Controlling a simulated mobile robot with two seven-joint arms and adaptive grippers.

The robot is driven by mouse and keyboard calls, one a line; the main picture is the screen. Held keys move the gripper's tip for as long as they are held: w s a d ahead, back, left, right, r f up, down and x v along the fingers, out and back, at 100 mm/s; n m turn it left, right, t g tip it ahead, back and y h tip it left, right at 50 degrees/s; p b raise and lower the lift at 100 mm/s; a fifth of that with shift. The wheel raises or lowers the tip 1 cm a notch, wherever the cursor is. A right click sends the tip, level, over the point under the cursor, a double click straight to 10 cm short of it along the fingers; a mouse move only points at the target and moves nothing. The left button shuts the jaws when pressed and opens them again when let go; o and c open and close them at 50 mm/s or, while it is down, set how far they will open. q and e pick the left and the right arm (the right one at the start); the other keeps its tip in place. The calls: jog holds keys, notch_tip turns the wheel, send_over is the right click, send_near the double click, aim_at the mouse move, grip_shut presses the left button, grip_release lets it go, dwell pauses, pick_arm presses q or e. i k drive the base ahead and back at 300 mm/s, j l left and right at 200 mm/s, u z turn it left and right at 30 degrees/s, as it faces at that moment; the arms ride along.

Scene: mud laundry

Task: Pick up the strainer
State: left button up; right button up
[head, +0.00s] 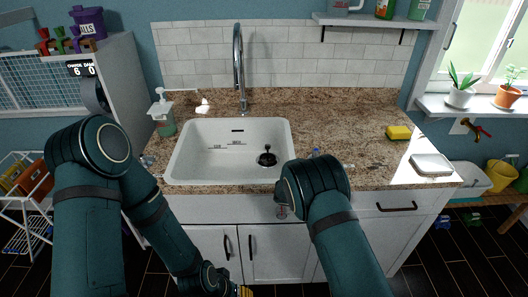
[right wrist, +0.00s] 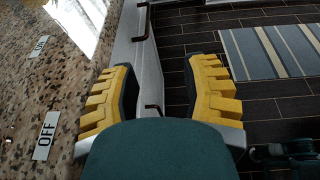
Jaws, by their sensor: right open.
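The strainer (head: 267,157) is a small black piece with an upright knob. It sits on the floor of the white sink (head: 178,165), toward the sink's right side. My right gripper (right wrist: 162,92) shows in the right wrist view with its yellow fingers wide apart and nothing between them. It is beside the counter's front edge, over the cabinet front and floor, away from the strainer. In the head view it is hidden by my right arm. My left gripper (head: 243,291) shows only as a bit of yellow at the bottom edge, low before the cabinets.
A tall faucet (head: 239,70) stands behind the sink. A soap bottle (head: 164,118) is at its left. A yellow sponge (head: 398,132) and a soap dish (head: 431,164) lie on the right counter. Labels, including OFF (right wrist: 46,135), lie on the counter.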

aim_at(267, 158)
jog(key=i+j+u, duration=0.2)
jog(key=i+u, duration=0.15)
jog(key=i, duration=0.2)
jog(key=i+j+u, duration=0.1)
jog(key=i+u, duration=0.2)
jog(key=i, duration=0.3)
